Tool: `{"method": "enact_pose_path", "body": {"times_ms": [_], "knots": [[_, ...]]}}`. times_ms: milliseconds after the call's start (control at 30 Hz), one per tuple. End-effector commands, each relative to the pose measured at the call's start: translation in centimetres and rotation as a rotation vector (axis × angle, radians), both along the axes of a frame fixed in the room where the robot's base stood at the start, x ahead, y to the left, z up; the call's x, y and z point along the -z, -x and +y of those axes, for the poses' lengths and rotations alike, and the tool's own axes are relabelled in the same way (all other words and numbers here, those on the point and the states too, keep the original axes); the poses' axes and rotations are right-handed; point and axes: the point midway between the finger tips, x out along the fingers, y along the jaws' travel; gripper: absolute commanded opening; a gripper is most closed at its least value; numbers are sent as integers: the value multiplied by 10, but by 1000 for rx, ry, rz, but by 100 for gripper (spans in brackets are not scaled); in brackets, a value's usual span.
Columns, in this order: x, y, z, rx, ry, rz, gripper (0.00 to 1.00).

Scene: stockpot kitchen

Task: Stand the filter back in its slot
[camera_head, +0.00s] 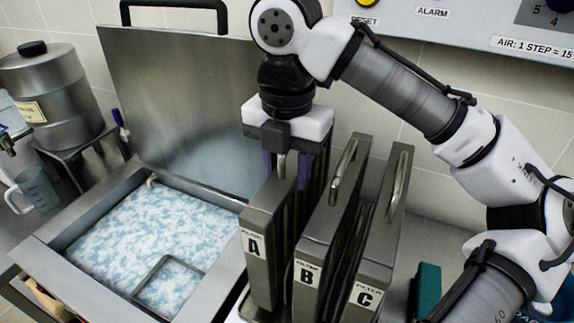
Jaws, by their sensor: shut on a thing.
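My gripper (286,172) points straight down and is shut on the top handle (281,166) of filter A (256,262). Filter A is a flat grey metal case with a white label, held upright at the right edge of the foam-filled tank. Its lower front end shows close above or at the rack (238,306); I cannot tell whether it sits in a slot. Filter B (308,268) and filter C (369,286) stand upright side by side to its right, each with a bent metal handle. Most of the rack and its slots are hidden behind the filters.
The open tank (45,262) holds blue-white foam and a wire handle (168,260). Its raised lid (175,100) stands behind. A metal canister (52,95) and a jug (38,188) are at left. A teal object (427,288) is right of filter C. A control panel (470,25) is on the wall.

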Motion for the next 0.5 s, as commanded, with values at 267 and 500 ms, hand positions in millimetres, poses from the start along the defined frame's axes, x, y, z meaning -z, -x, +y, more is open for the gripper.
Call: {"method": "enact_pose_path", "body": {"times_ms": [267,500], "knots": [[3,0,0,0,-1,-2,0],[7,0,0,1,-1,-3,0]]}}
